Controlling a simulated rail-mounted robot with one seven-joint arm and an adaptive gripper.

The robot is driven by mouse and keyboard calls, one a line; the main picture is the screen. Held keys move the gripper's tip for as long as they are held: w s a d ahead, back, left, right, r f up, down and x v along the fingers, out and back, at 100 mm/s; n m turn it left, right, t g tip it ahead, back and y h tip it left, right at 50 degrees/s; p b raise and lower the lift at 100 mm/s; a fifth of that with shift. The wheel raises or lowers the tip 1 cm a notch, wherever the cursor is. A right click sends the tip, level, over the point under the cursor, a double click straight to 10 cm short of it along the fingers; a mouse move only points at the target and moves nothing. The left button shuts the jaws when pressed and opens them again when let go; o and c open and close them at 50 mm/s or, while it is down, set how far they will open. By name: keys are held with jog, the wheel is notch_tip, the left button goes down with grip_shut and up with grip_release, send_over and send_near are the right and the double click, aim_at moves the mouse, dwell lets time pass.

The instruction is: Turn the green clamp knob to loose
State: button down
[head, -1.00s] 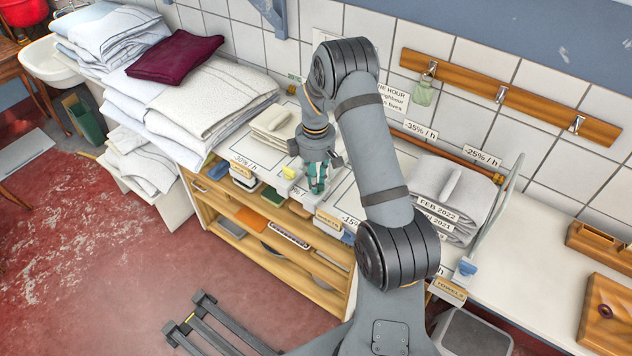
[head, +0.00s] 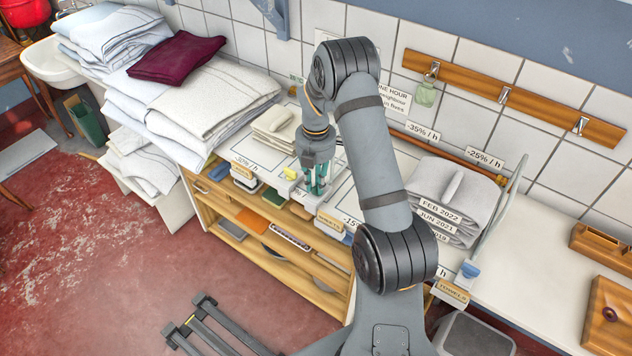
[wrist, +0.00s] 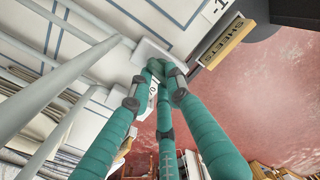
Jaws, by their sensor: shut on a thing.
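My gripper (head: 316,188) has teal fingers and points down at the front edge of the white worktop, just behind the SHEETS label (head: 328,222). In the wrist view the fingertips (wrist: 157,70) come together at a small white block (wrist: 147,50) on the edge, beside the SHEETS label (wrist: 224,45). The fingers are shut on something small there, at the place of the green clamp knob. The knob itself is hidden by the fingers, so its turn position cannot be seen.
A yellow knob (head: 290,172) sits left of my gripper, and a blue knob (head: 468,268) sits to the right by the TOWELS label (head: 453,291). Folded linen (head: 272,125) lies behind. Grey cloths (head: 450,200) are stacked at the right. Grey bars (wrist: 60,95) run close to the fingers.

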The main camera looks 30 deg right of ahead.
aim_at(316, 185)
jog(key=shift+n, duration=1.2)
jog(key=c, duration=1.6)
grip_release()
jog(key=shift+c, duration=0.2)
notch_tip(316, 185, up, 12)
